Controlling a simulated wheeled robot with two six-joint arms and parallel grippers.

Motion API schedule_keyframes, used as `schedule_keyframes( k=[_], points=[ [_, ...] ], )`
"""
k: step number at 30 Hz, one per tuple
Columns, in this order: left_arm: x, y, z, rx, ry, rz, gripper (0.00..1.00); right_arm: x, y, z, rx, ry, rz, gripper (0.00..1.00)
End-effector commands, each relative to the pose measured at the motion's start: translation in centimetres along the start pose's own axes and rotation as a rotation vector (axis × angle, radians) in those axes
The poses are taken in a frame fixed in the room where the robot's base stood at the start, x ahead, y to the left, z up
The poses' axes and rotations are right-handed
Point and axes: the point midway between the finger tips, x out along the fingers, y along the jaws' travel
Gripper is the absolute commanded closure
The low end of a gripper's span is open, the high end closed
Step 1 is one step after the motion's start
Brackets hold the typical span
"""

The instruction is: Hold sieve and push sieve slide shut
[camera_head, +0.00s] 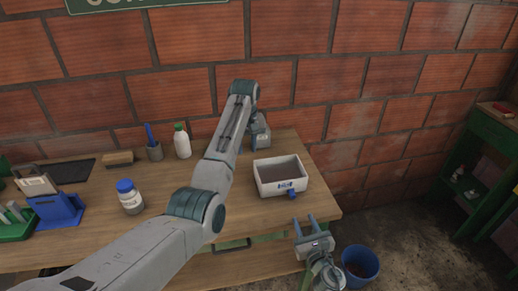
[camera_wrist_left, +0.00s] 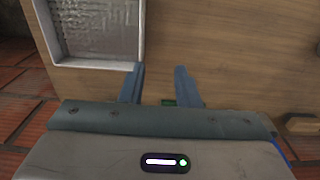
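The sieve (camera_head: 262,187) is a white box with a grey-brown mesh floor, standing on the wooden table near its right end. A blue slide handle (camera_head: 291,194) sticks out at its front right, beside a blue mark on the front wall. My left gripper (camera_head: 261,147) is behind the sieve's back left edge, pointing down. In the left wrist view the left gripper (camera_wrist_left: 160,83) is open and empty over bare wood, with the sieve (camera_wrist_left: 147,35) at the upper left. My right gripper (camera_head: 304,224) is open, just in front of the slide handle and apart from it.
On the wooden table (camera_head: 165,185) stand a blue-capped jar (camera_head: 130,197), a white bottle (camera_head: 182,142), a cup with a blue tool (camera_head: 154,150) and a blue holder (camera_head: 57,211). A blue bucket (camera_head: 360,265) is on the floor. A green shelf (camera_head: 480,180) stands at right.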

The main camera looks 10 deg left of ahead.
Motion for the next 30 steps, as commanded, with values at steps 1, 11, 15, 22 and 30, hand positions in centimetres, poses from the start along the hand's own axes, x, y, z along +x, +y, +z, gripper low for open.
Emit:
schedule_keyframes(
  k=[1, 11, 15, 22, 30],
  points=[
    [0.0, 1.3, 0.9, 0.005, -0.01, 0.0, 0.71, 0.0, 0.0, 0.0, 0.0, 0.0, 0.0, 0.64],
    [1.5, 3.5, 2.5, 0.004, -0.03, -0.006, 0.71, 0.0, 0.0, 0.0, 0.0, 0.0, 0.0, 0.64],
    [3.9, 3.4, 2.6, 0.004, -0.032, -0.007, 0.71, 0.0, 0.0, 0.0, 0.0, 0.0, 0.0, 0.64],
    [8.0, 3.4, 2.7, 0.004, -0.031, -0.007, 0.71, 0.0, 0.0, 0.0, 0.0, 0.0, 0.0, 0.64],
    [10.5, 3.4, 2.8, 0.004, -0.028, -0.005, 0.71, 0.0, 0.0, 0.0, 0.0, 0.0, 0.0, 0.64]
  ],
)
